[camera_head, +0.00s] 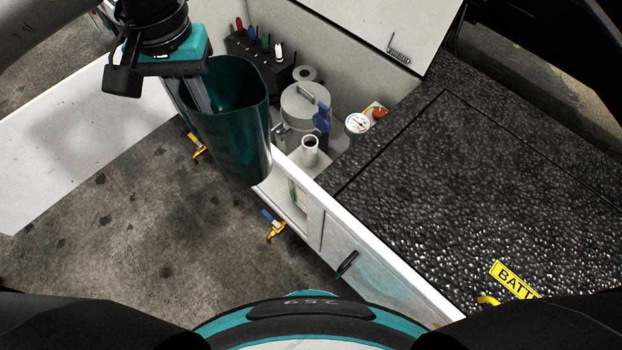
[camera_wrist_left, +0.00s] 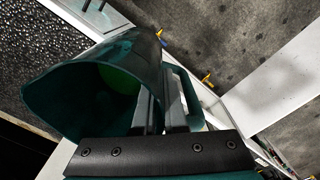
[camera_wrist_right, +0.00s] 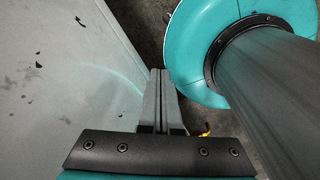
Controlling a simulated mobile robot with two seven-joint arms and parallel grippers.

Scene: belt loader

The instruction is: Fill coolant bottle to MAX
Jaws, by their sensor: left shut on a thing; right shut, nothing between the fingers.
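A dark green jug (camera_head: 240,135) hangs upright or nearly so at the left of the compartment in the head view. My left gripper (camera_head: 203,95) is shut on the jug, with its fingers at the handle side. In the left wrist view the jug (camera_wrist_left: 75,90) shows its wide mouth and bright green inside; the liquid level cannot be told. A pale open filler neck (camera_head: 310,146) stands in the compartment, right of the jug and apart from it. Below it, a front slot (camera_head: 294,194) shows some green; MAX cannot be read. My right gripper (camera_wrist_right: 158,95) is shut and empty beside a pale panel.
A grey lidded canister (camera_head: 304,104), a blue lever (camera_head: 321,118), and a gauge (camera_head: 357,123) crowd round the neck. A white wall edge (camera_head: 350,225) borders the compartment. A black textured deck (camera_head: 480,180) lies right. Yellow-handled valves (camera_head: 275,230) stick out at the front.

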